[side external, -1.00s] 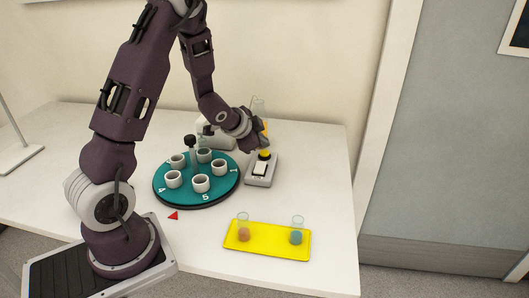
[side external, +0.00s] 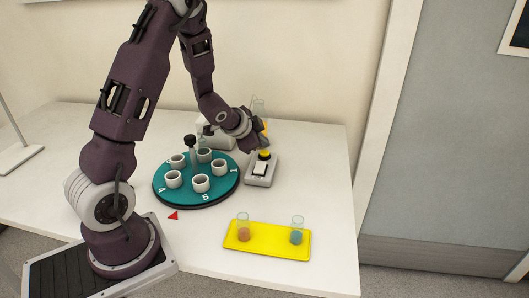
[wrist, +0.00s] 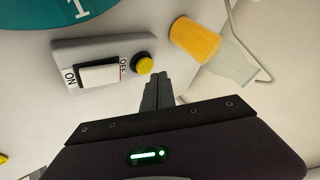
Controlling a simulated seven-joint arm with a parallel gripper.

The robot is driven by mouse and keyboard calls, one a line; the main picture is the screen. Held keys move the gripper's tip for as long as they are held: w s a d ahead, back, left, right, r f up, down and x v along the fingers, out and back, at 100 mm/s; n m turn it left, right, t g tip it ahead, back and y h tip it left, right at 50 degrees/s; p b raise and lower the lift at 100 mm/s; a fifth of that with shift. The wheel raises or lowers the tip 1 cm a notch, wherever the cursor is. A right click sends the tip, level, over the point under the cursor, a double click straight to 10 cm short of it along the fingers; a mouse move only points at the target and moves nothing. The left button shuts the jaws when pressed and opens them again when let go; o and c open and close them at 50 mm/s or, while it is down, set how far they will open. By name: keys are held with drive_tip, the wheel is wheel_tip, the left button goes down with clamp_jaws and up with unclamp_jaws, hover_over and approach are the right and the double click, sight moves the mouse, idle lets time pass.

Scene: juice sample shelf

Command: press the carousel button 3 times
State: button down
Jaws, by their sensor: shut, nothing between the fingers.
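The round yellow button (side external: 265,154) sits on a grey control box (side external: 260,180) to the right of the teal carousel (side external: 196,196). A white rocker switch is on the same box. In the wrist view the button (wrist: 144,65) is beside the OFF label, on the box (wrist: 92,47). My gripper (side external: 250,150) is shut and empty, just left of the button in the side view. In the wrist view the closed fingertips (wrist: 157,78) appear close beside the button; I cannot tell whether they touch it. The carousel carries several white cups and printed numbers.
A glass with orange content (wrist: 195,40) stands close to the box, partly behind my gripper in the side view. A yellow tray (side external: 267,252) with two small glasses is at the front. A red triangle (side external: 174,215) lies before the carousel.

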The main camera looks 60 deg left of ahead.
sight(263, 153)
idle(0.4)
drive_tip(key=shift+f, duration=0.4)
drive_tip(key=shift+f, duration=0.5)
idle(0.5)
drive_tip(key=shift+r, duration=0.9)
drive_tip(key=shift+r, duration=2.5)
idle(0.5)
